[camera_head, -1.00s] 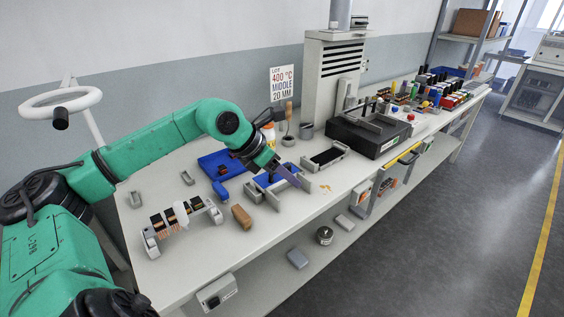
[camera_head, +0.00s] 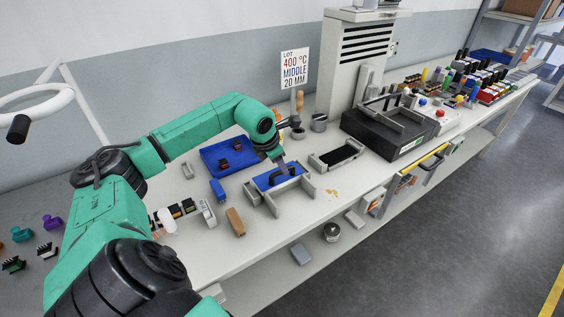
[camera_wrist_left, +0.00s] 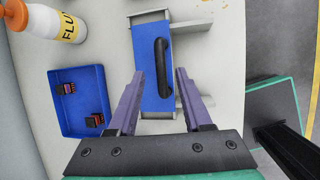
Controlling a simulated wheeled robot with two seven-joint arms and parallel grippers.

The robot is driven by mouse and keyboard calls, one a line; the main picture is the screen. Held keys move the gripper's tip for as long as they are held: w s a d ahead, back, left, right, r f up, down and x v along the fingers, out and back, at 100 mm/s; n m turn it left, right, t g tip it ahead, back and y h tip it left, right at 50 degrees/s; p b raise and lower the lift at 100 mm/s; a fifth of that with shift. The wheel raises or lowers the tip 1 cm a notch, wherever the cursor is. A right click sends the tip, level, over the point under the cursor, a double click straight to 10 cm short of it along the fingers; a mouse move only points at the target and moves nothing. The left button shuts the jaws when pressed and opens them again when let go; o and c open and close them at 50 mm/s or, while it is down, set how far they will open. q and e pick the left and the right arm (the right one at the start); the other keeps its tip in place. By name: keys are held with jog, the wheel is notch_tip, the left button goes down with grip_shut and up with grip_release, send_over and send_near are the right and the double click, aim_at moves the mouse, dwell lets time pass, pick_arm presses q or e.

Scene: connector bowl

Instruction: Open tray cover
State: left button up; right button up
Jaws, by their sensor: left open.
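The tray cover (camera_head: 266,182) is a flat blue plate with a black handle, lying on a grey holder on the bench. The wrist view shows the cover (camera_wrist_left: 148,62) from above, its black arched handle (camera_wrist_left: 161,68) running lengthwise. My left gripper (camera_head: 281,164) is over the cover, pointing down. In the wrist view its two purple fingers (camera_wrist_left: 160,78) are open, one on each side of the handle, with nothing gripped. Whether they touch the cover cannot be told. My right gripper is not in view.
A blue tray (camera_head: 222,160) with small dark parts sits behind the cover. A bottle (camera_wrist_left: 62,24) stands near it. A brown block (camera_head: 235,221) and a blue block (camera_head: 217,189) lie to the left. A grey holder with a black insert (camera_head: 337,156) stands to the right.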

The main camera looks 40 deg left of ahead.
pick_arm(q)
jog(key=shift+x, duration=1.1)
jog(key=shift+f, duration=0.2)
jog(key=shift+w, duration=0.1)
grip_shut()
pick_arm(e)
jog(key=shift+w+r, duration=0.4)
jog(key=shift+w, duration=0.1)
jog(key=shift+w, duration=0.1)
